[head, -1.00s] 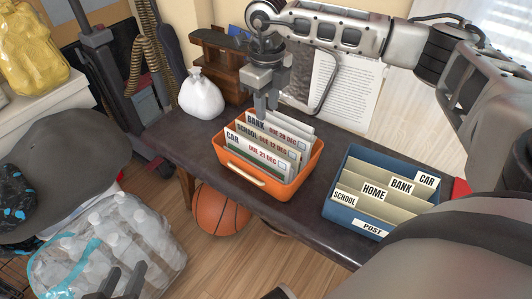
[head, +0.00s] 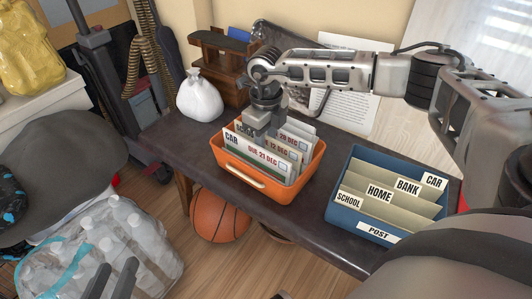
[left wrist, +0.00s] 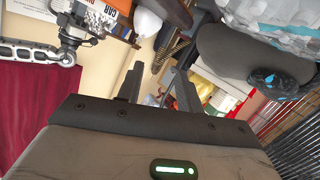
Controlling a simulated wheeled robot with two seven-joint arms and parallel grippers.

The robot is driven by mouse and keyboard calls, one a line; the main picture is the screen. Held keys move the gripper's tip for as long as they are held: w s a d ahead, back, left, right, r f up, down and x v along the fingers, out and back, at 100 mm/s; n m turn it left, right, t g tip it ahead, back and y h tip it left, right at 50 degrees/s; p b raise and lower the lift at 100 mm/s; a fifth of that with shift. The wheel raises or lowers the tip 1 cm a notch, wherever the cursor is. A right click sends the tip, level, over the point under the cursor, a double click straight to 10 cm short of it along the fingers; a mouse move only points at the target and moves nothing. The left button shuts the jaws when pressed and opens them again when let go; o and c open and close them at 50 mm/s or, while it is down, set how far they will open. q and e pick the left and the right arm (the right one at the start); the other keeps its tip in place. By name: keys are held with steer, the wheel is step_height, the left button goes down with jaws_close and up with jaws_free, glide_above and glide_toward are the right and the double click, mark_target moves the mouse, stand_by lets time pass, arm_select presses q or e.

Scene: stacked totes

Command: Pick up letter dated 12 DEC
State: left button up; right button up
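The letter dated 12 DEC (head: 279,147) stands upright in the orange bin (head: 262,184), between the 21 DEC letter (head: 255,150) in front and another letter (head: 298,131) behind. Its left part, where the label is, is mostly hidden. My right gripper (head: 258,133) points down at the top edges of the letters, over the 12 DEC letter's left half. Its fingertips are hidden, so I cannot tell whether they grip. My left gripper (head: 110,284) is low at the left, away from the bin. The left wrist view shows its two fingers (left wrist: 155,88) apart and empty.
A blue box (head: 362,219) with SCHOOL, HOME, BANK and CAR dividers and a POST label stands right of the bin on the dark bench (head: 306,226). A white bag (head: 200,98) and brown wooden stand (head: 222,62) are behind. A basketball (head: 220,214) lies below.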

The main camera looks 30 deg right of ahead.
steer(key=shift+r, duration=0.1)
jaws_close()
